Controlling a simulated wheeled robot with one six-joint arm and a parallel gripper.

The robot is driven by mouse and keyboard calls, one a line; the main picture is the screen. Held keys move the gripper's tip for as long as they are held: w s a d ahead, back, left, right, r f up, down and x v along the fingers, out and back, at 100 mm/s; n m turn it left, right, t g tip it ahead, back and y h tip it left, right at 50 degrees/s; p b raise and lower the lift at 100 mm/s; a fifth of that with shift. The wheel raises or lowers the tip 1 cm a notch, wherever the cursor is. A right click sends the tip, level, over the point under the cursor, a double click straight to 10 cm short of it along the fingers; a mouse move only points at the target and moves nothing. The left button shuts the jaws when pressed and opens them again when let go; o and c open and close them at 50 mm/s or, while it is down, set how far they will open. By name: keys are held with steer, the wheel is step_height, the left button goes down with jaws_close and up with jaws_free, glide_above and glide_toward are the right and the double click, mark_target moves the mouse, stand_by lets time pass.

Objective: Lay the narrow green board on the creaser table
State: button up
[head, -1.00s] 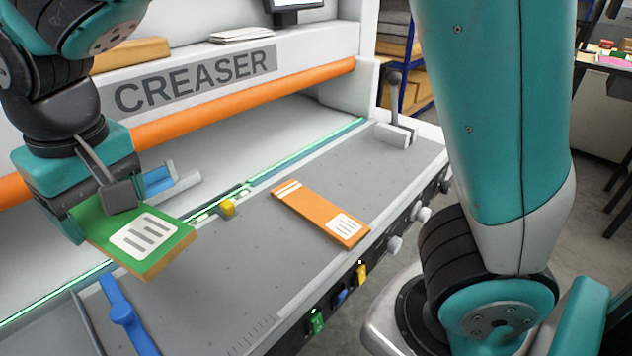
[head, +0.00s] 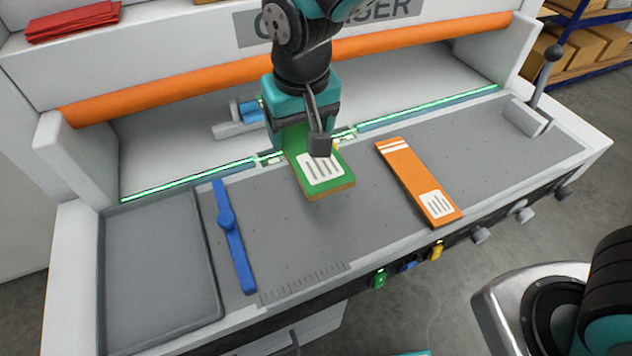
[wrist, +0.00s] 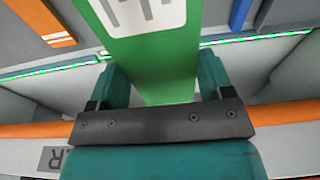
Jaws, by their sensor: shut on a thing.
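The narrow green board (head: 343,186) has a white label with dark bars. My gripper (head: 303,130) is shut on its far end, and the board sticks out toward the front of the table. The board also fills the middle of the wrist view (wrist: 150,65), between the two fingers (wrist: 155,85). It appears to be above the creaser table (head: 290,225); I cannot tell how large the gap is. The table's grey top is bare below and in front of the board.
An orange board (head: 415,178) with a white label lies on the table just right of the green board. A blue bar (head: 234,240) lies to the left, beside a grey tray (head: 110,270). An orange roller (head: 150,95) runs along the back. A lever (head: 543,75) stands at the right end.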

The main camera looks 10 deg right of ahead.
mark_target(304, 200)
step_height(304, 200, down, 17)
steer(key=shift+r+p, duration=0.2)
steer(key=shift+p, duration=0.85)
steer(key=shift+f, duration=0.2)
steer(key=o, duration=0.9)
steer(key=shift+r, duration=0.1)
